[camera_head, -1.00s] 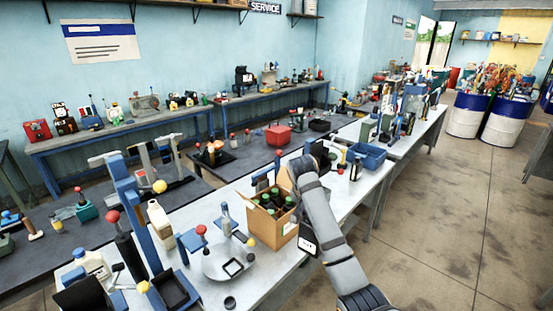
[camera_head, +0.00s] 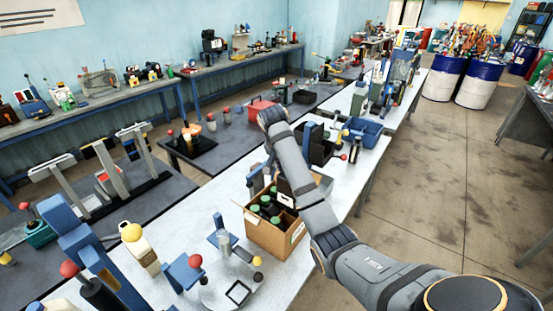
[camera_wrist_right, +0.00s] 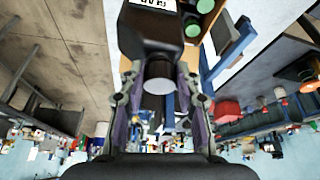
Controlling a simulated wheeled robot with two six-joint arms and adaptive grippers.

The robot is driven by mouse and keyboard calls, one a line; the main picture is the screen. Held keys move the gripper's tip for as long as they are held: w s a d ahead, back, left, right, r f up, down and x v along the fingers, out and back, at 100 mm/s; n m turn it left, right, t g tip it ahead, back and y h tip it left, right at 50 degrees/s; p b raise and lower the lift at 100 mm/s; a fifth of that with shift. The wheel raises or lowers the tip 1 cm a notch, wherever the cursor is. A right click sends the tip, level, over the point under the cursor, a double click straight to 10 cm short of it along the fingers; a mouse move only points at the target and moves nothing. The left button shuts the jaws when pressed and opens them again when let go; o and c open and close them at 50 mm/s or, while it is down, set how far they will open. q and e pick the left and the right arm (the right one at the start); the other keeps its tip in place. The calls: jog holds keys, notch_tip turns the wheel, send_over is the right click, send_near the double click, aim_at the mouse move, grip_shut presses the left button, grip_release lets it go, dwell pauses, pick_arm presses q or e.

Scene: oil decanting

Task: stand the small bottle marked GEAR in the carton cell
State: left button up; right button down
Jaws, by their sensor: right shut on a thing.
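The dark bottle (camera_wrist_right: 150,32) shows in the right wrist view with a white label, partly cut off at the top edge, whose visible letters look like GEA. My right gripper (camera_wrist_right: 160,92) is shut on it, with a finger on each side near its pale cap (camera_wrist_right: 158,85). The open cardboard carton (camera_head: 270,238) stands on the pale bench in the head view, holding several dark bottles with green caps (camera_head: 265,200). Green caps also show beside the held bottle in the wrist view (camera_wrist_right: 192,30). In the head view my right forearm hides the gripper and part of the carton's far side. My left gripper is not seen.
A round pale stand (camera_head: 225,290) with knobbed tools is left of the carton. A blue post with a red knob (camera_head: 70,269) stands at the lower left. A blue bin (camera_head: 362,132) and dark boxes are farther along the bench.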

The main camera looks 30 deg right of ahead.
jog(key=shift+s+r, duration=0.15)
jog(key=shift+s+f, duration=0.1)
jog(key=shift+f, duration=0.45)
send_over(284, 205)
jog(key=w+d, duration=0.1)
notch_tip(284, 205, down, 5)
notch_tip(284, 205, down, 10)
jog(key=shift+w+f+b, duration=0.1)
jog(key=shift+b, duration=0.8)
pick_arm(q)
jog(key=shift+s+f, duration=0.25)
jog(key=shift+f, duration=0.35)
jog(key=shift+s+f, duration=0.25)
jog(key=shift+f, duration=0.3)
pick_arm(e)
jog(key=shift+f, duration=0.75)
pick_arm(q)
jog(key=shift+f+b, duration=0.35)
jog(key=shift+b, duration=0.25)
pick_arm(e)
jog(key=shift+f, duration=0.9)
jog(key=c, duration=0.9)
grip_release()
jog(key=shift+o, duration=0.2)
